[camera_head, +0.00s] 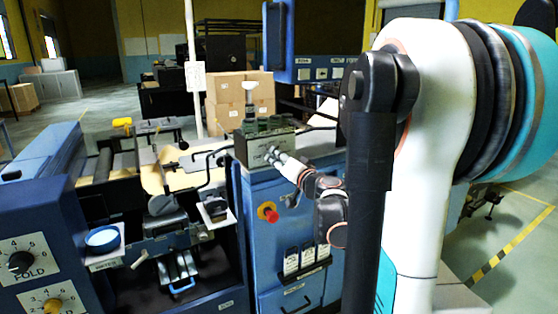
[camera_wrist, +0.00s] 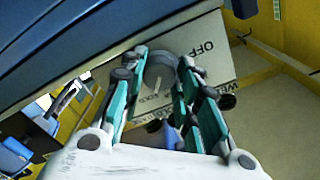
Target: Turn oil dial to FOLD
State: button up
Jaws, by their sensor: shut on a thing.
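The oil dial (camera_wrist: 160,72) is a round grey knob on a pale plate (camera_wrist: 212,50) in the wrist view. OFF is printed at the plate's upper right, and part of a word ending in OLD shows below the dial. A pale line on the knob seems to run toward that lower word, but its exact aim is hard to tell. My gripper (camera_wrist: 163,60) has one finger on each side of the dial and is shut on it. In the head view my gripper (camera_head: 275,157) is at the front of a grey-green box (camera_head: 254,148), and hides the dial.
Two other dials, a black one (camera_head: 20,262) and a yellow one (camera_head: 52,306), sit on the left panel. A red stop button (camera_head: 268,212) is below my gripper. Cardboard boxes (camera_head: 239,100) are behind.

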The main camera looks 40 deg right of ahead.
jog(key=shift+m, duration=0.6)
jog(key=o, duration=1.1)
jog(key=shift+c, duration=0.2)
jog(key=v, duration=1.2)
